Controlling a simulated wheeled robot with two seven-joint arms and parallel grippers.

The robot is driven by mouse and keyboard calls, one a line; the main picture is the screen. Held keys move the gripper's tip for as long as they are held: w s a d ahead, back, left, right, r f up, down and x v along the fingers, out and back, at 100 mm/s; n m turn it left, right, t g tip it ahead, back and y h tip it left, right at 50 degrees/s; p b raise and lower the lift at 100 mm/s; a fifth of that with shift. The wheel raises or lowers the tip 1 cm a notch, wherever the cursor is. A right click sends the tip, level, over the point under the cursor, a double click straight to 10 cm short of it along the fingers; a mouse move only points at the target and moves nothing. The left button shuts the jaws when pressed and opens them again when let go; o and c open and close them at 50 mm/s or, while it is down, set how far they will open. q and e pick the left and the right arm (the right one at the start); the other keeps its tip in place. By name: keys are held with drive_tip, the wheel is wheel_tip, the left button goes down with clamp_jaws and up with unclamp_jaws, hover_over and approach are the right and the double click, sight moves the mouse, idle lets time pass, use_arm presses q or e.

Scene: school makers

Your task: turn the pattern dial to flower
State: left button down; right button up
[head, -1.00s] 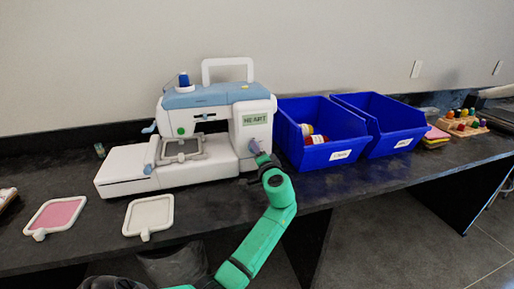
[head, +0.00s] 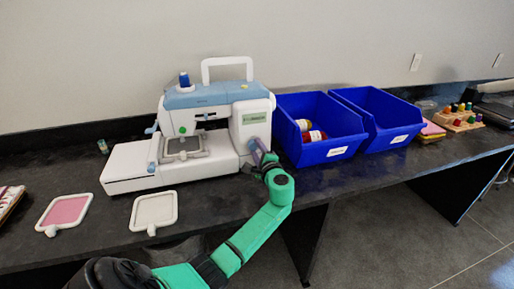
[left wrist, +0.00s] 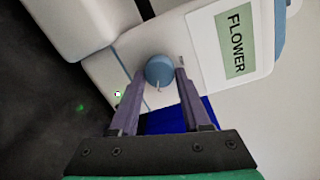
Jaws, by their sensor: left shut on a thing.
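The white and light-blue embroidery machine (head: 190,101) stands on the dark counter. Its round blue pattern dial (left wrist: 159,69) is on the machine's front, between the two purple fingers of my left gripper (left wrist: 160,77). The left gripper is shut on the dial. In the head view, my left gripper (head: 258,150) reaches the lower right front of the machine and hides the dial. The display (left wrist: 235,39) beside the dial reads FLOWER in the left wrist view. In the head view its lettering is too small to read surely. My right gripper is not in view.
Two blue bins (head: 335,150) stand close to the right of the machine; the nearer holds red spools. A pink hoop (head: 65,211) and a white hoop (head: 153,208) lie at the front left. A wooden peg block (head: 459,122) stands at the far right.

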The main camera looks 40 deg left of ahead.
use_arm(q)
drive_tip(key=shift+r, duration=0.15)
drive_tip(key=shift+a, duration=0.1)
drive_tip(key=c, duration=0.5)
unclamp_jaws()
drive_tip(key=shift+o, duration=0.7)
drive_tip(key=b+v, duration=0.1)
drive_tip(key=v, duration=1.3)
drive_tip(key=shift+d, duration=0.2)
drive_tip(key=shift+s, duration=0.1)
